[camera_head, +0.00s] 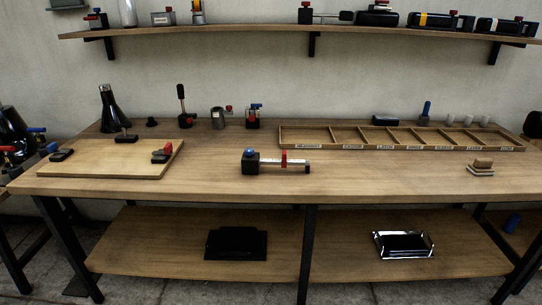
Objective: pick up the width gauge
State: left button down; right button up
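What looks like the width gauge (281,161) lies near the middle of the workbench (225,180), towards its front edge. It has a black block with a blue knob at its left end, a silver bar running right, and a red slider on the bar. It lies flat, with nothing touching it that I can see. Neither of my grippers can be made out in the head view.
A wooden board (95,160) with small clamps lies at left. A divided wooden tray (340,147) spans the back right. A small block stack (481,167) sits front right. Bottles and tools line the back. A shelf (255,32) hangs above. Bench surface around the gauge is clear.

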aim_at(251, 165)
jog(key=i, duration=1.3)
